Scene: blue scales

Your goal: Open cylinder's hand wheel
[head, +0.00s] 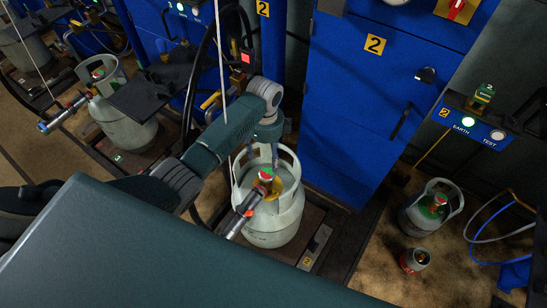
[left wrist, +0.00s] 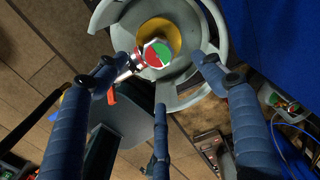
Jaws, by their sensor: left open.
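A grey gas cylinder (head: 272,238) stands upright on a scale in the middle of the head view, with a collar around its top. Its hand wheel (head: 266,174), red and green on top, sits inside the collar above a yellow part. In the left wrist view the hand wheel (left wrist: 157,53) lies ahead, between the spread fingers. My left gripper (head: 263,153) is just above and behind the wheel in the head view. Its fingers (left wrist: 157,75) are open and empty, and no contact with the wheel shows. My right gripper is not in view.
A metal filling connector (head: 240,213) with a hose is attached beside the wheel. The collar wall surrounds the valve. A blue cabinet (head: 345,120) stands behind. Another cylinder (head: 125,125) stands at left; a smaller one (head: 428,215) is on the floor at right.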

